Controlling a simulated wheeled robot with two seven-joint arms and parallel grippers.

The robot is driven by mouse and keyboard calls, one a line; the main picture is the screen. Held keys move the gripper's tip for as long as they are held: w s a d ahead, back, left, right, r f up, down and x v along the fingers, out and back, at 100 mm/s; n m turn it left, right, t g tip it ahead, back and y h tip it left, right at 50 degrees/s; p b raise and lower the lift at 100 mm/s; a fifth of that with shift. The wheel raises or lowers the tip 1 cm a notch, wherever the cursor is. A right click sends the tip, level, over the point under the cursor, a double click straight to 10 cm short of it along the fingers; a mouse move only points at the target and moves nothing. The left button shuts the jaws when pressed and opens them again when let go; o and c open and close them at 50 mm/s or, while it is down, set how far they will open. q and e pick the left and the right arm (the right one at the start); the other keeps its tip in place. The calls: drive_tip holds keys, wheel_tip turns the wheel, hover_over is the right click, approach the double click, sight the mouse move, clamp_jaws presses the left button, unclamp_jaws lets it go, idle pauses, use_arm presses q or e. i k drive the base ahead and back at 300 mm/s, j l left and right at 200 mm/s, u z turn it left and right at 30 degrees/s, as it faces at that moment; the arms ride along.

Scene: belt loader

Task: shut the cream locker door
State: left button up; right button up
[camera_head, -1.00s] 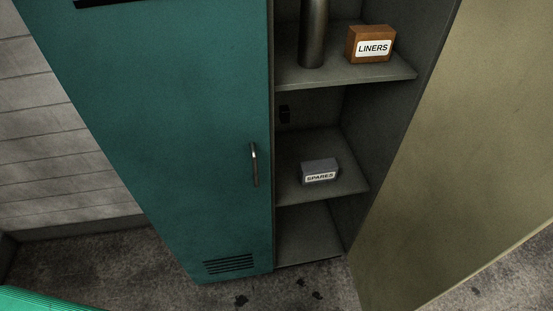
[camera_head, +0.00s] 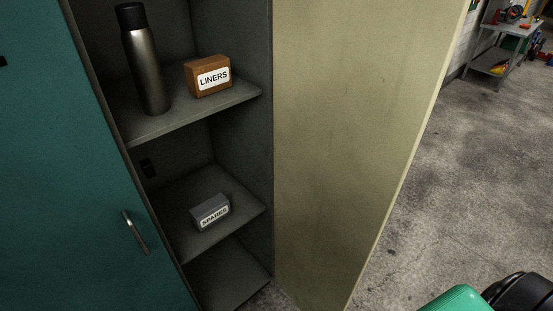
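The cream locker door (camera_head: 345,130) stands open to the right of the locker's open compartment, hinged at the compartment's right side. I see its broad flat face and its pale free edge on the right. No handle shows on this face. Inside the compartment, a dark metal flask (camera_head: 144,65) and a brown box labelled LINERS (camera_head: 208,77) stand on the upper shelf (camera_head: 190,112). A grey box labelled SPARES (camera_head: 211,212) sits on a lower shelf. Neither gripper shows in the view.
A teal door (camera_head: 70,170) with a metal handle (camera_head: 134,232) is shut on the left. A green rounded thing and a black part show at the bottom right. Open concrete floor (camera_head: 440,180) lies right of the cream door, with a workbench (camera_head: 500,55) far back.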

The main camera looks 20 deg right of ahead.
sight(357, 84)
drive_tip(key=l+u, duration=0.15)
drive_tip(key=l, duration=0.3)
drive_tip(key=l+u, duration=0.1)
drive_tip(key=l, duration=0.35)
drive_tip(key=l+u, duration=0.15)
drive_tip(key=l, duration=0.3)
drive_tip(key=l+u, duration=0.15)
drive_tip(key=l, duration=0.3)
drive_tip(key=k+l+u, duration=0.15)
drive_tip(key=l, duration=0.3)
drive_tip(key=l+u, duration=0.1)
drive_tip(key=l, duration=0.3)
drive_tip(key=k+l+u, duration=0.15)
drive_tip(key=l, duration=0.3)
drive_tip(key=k+l+u, duration=0.15)
drive_tip(key=l, duration=0.25)
